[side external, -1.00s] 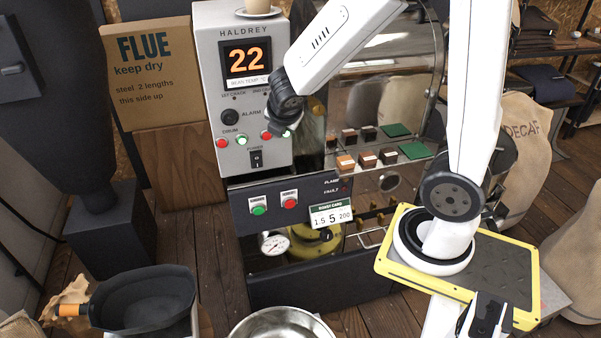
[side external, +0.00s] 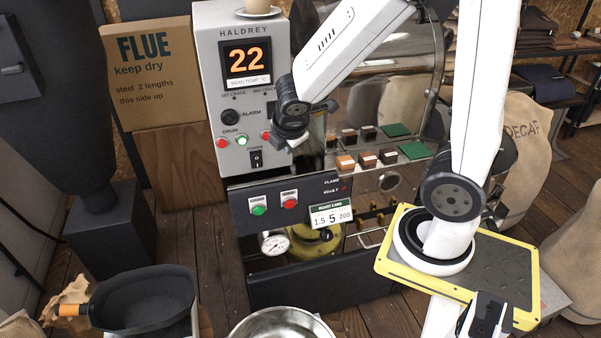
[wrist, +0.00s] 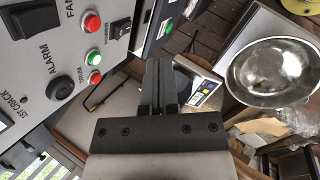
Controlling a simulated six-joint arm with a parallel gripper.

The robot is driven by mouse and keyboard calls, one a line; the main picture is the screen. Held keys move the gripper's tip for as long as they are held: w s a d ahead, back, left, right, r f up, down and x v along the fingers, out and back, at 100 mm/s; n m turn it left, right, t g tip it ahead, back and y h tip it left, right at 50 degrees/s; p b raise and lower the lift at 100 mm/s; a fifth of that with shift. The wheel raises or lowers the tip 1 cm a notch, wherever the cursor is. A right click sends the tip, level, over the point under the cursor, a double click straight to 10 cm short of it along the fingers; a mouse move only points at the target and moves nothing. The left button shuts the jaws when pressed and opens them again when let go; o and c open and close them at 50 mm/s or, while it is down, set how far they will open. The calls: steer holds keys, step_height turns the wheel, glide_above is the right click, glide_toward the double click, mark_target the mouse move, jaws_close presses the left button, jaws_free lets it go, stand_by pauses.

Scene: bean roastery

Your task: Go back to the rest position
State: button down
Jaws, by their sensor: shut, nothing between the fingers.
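My gripper (side external: 299,143) is in front of the right edge of the grey control panel (side external: 212,100). Its two fingers are closed together and empty. In the wrist view the shut fingers (wrist: 158,75) point away from the camera, with the panel's buttons to their left. My gripper appears apart from the panel. My arm is bent, with its forearm sloping down to the left from the upper right. My base stands on the yellow-edged plate (side external: 512,262) at right.
The roaster front (side external: 300,210) lies below my gripper, with small sample blocks (side external: 367,158) to its right. A metal bowl (side external: 283,327) is at the bottom; it also shows in the wrist view (wrist: 262,85). A dark scoop-like pan (side external: 145,300) stands lower left.

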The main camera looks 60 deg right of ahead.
steer(key=s+a+f+m+g+y, duration=0.1)
steer(key=s+a+f+m+y, duration=0.2)
steer(key=a+m, duration=0.4)
steer(key=s+m+y, duration=0.1)
steer(key=m, duration=0.5)
steer(key=shift+s+a+f+m, duration=0.25)
steer(key=shift+s+a+m, duration=0.1)
steer(key=shift+s+m, duration=0.05)
